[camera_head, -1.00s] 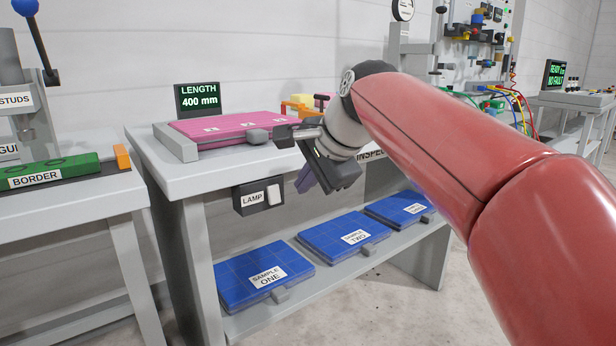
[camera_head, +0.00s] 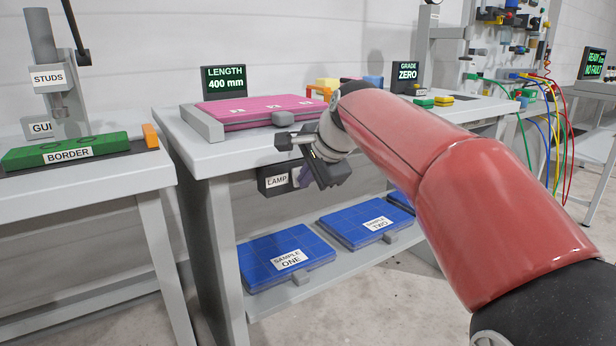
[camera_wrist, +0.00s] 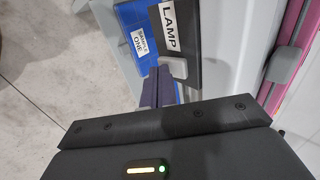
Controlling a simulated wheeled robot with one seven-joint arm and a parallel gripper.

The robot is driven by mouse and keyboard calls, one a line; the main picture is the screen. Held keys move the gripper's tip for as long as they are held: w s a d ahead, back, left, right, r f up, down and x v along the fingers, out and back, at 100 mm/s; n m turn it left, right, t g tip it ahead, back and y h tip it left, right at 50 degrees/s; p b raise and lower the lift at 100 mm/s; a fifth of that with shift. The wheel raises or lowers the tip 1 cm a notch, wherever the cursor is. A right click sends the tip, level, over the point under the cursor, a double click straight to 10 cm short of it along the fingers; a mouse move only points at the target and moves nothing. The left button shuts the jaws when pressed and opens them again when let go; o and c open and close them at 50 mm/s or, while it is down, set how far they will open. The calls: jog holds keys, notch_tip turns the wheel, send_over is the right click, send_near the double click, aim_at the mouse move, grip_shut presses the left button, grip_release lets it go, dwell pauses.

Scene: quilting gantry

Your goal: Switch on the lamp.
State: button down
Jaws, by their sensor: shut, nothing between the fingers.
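The lamp switch is a dark box (camera_head: 270,187) labelled LAMP, fixed under the front edge of the inspection table. Its pale rocker (camera_wrist: 174,67) shows in the wrist view beside the label; in the head view my gripper partly covers it. My gripper (camera_head: 302,180) is shut and empty, its purple-grey fingers pointing at the box. In the wrist view the fingertips (camera_wrist: 160,72) are right at the rocker's edge and overlap it in the picture. I cannot tell whether they touch it. No lit lamp is visible.
The table top (camera_head: 205,158) is just above my gripper and carries a pink block (camera_head: 258,110). Blue sample panels (camera_head: 262,262) lie on the shelf below. A side table with a green BORDER block (camera_head: 35,157) stands at the left. The floor in front is clear.

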jog(key=f+t+b, duration=0.1)
jog(key=b, duration=0.3)
jog(key=shift+w+a+f+y, duration=0.1)
jog(key=shift+w+f+y, duration=0.1)
jog(key=shift+y, duration=0.2)
jog(key=shift+r+p, duration=0.55)
jog(key=shift+p, duration=0.1)
jog(key=shift+r, duration=0.1)
